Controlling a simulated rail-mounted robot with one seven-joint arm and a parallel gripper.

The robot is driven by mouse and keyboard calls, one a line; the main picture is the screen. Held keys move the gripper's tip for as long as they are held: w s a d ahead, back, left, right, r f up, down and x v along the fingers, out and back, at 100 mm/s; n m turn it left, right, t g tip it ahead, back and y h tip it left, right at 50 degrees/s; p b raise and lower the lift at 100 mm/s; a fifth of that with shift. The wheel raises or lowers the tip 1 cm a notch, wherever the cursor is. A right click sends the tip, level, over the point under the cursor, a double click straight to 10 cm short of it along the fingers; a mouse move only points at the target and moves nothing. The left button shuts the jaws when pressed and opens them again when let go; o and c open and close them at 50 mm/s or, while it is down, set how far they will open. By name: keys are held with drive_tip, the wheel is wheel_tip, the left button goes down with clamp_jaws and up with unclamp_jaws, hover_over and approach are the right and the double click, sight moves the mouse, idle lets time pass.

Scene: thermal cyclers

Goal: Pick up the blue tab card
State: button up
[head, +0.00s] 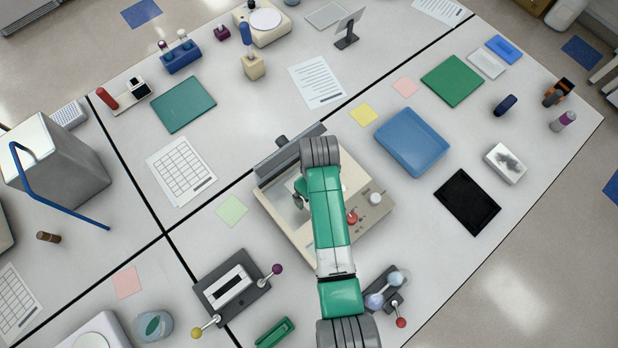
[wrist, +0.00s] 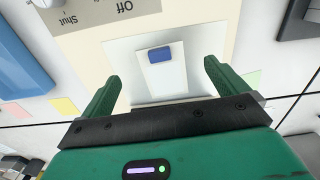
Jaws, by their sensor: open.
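The blue tab card shows in the wrist view as a pale white plate with a blue tab (wrist: 161,55) near its upper end. It lies on a light recessed area of the beige machine (head: 268,205), whose grey lid (head: 290,156) is raised at the back. In the wrist view my gripper (wrist: 160,70) is open, with one green finger on each side of the card. Nothing is between the fingers in contact that I can see. In the head view my arm hides the card, and only a green finger shows beside the arm.
A red knob (head: 351,217) and a pale knob (head: 376,198) stand on the machine's front panel. A blue tray (head: 411,140) lies to the right. A dark device with coloured ball levers (head: 232,287) stands at the front left.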

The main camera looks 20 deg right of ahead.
drive_tip(key=f, duration=0.6)
drive_tip(key=shift+s+d, duration=0.1)
drive_tip(key=shift+s, duration=0.15)
drive_tip(key=c, duration=1.1)
drive_tip(key=shift+o, duration=0.2)
drive_tip(key=shift+r, duration=0.1)
drive_tip(key=shift+r, duration=0.25)
drive_tip(key=r, duration=0.3)
drive_tip(key=shift+s, duration=0.3)
drive_tip(key=s, duration=0.5)
drive_tip(key=s+a+r, duration=0.1)
drive_tip(key=s, duration=0.4)
drive_tip(key=s+a, duration=0.1)
drive_tip(key=s, duration=0.4)
drive_tip(key=shift+s+r, duration=0.15)
drive_tip(key=shift+r, duration=0.05)
